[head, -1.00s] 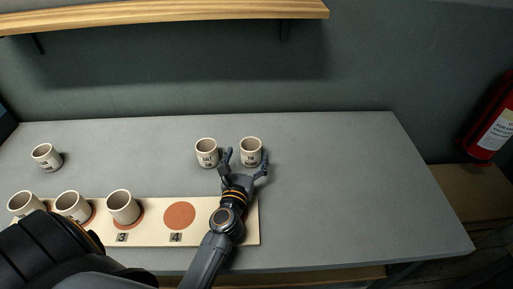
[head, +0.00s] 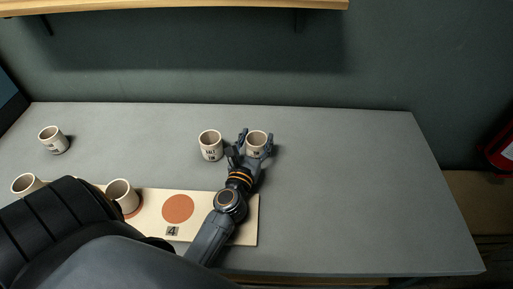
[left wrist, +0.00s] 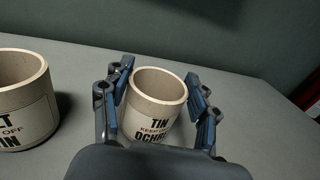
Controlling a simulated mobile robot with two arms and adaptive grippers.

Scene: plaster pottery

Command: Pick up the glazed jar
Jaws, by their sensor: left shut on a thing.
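In the left wrist view the jar (left wrist: 157,110) reads "TIN" and "OCHRE". My left gripper (head: 256,135) has its fingers on either side of this jar and is shut on it; the jar is upright and seems to be on the table. In the left wrist view the gripper (left wrist: 159,72) has one finger left and one right of the rim. My right gripper is not in view.
A similar jar marked "SALT" (head: 210,147) stands close on the left. Another jar (head: 53,140) is at far left. A board (head: 215,232) with orange discs carries jars (head: 121,194) (head: 26,184); spot 4 is bare. The table's right side is clear. A shelf (head: 180,6) hangs above.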

